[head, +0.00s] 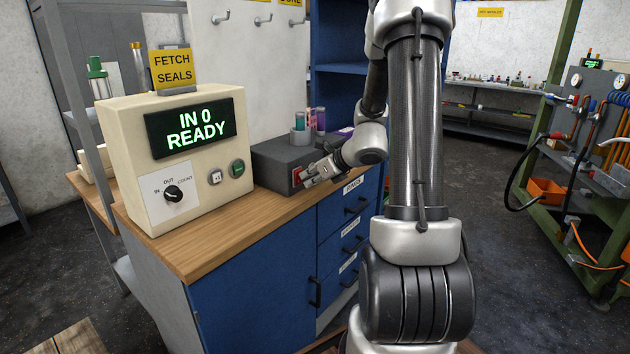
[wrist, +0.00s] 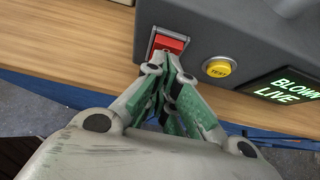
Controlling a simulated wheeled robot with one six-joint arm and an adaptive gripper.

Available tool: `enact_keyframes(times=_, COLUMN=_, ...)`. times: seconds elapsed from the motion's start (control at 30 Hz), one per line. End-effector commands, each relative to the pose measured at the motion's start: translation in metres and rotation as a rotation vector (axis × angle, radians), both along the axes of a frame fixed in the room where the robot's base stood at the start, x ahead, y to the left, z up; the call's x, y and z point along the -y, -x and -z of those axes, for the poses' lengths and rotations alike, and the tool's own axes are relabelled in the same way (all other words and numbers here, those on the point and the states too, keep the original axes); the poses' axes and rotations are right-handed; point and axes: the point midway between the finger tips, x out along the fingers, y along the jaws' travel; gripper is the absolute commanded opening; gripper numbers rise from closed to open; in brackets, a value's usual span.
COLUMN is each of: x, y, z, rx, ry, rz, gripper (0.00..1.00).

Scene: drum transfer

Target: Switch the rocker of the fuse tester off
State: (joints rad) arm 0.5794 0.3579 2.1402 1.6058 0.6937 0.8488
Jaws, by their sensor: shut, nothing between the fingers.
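The fuse tester (head: 283,160) is a dark grey box on the wooden counter; it also shows in the wrist view (wrist: 222,30). Its red rocker (wrist: 170,44) sits in a light frame on the front face, left of a yellow TEST button (wrist: 218,68). A lit display (wrist: 287,88) to the right reads BLOWN LIVE. My gripper (head: 303,178) is shut and empty, with its fingertips (wrist: 166,56) at the lower edge of the rocker. I cannot tell whether they touch it. The fingertips cover part of the rocker's lower edge.
A cream counter box (head: 205,190) with a display reading IN 0 READY stands left on the worktop (head: 235,235). Small cylinders (head: 312,120) stand on top of the tester. Blue drawers (head: 345,225) are below. A green-framed rig with hoses (head: 590,140) is at the right.

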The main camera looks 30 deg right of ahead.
Motion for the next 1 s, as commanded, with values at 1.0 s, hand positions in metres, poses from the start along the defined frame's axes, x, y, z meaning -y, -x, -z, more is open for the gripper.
enact_keyframes(times=1.0, x=-0.003, y=-0.008, z=-0.02, rx=0.001, ry=0.0, rz=-0.001, gripper=0.0)
